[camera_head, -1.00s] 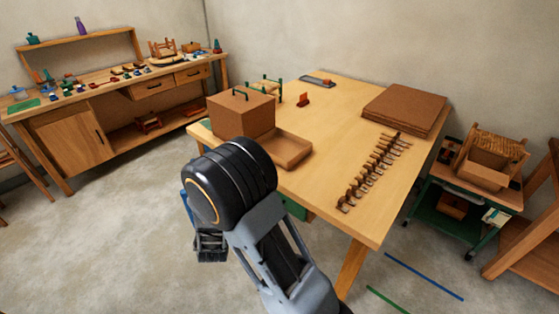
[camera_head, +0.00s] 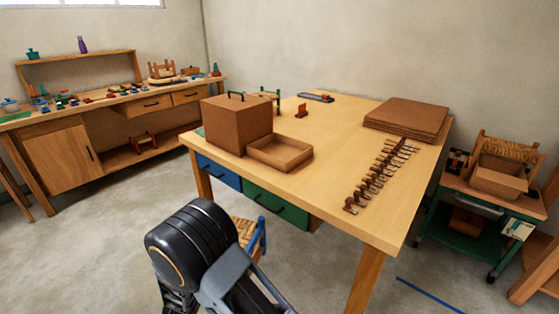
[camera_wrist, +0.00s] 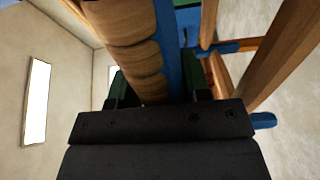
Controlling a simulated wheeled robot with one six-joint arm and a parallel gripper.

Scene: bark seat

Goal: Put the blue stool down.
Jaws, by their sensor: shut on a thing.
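The blue stool (camera_head: 259,239) shows partly in the head view, just right of my arm and in front of the table. It has a blue frame and a woven, straw-coloured seat (camera_head: 244,228). My arm hides most of it, and I cannot tell whether its legs touch the floor. In the wrist view my gripper (camera_wrist: 158,92) is shut on the stool, its dark fingers on either side of a blue rail (camera_wrist: 168,45) and the woven seat edge. The gripper's fingertips are hidden in the head view.
The table (camera_head: 340,165) with blue and green drawers stands close behind the stool. It bears a brown box (camera_head: 237,125), a tray and a row of small brown pieces. A green trolley (camera_head: 470,229) stands at right, a workbench (camera_head: 60,157) at left. Floor at left is clear.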

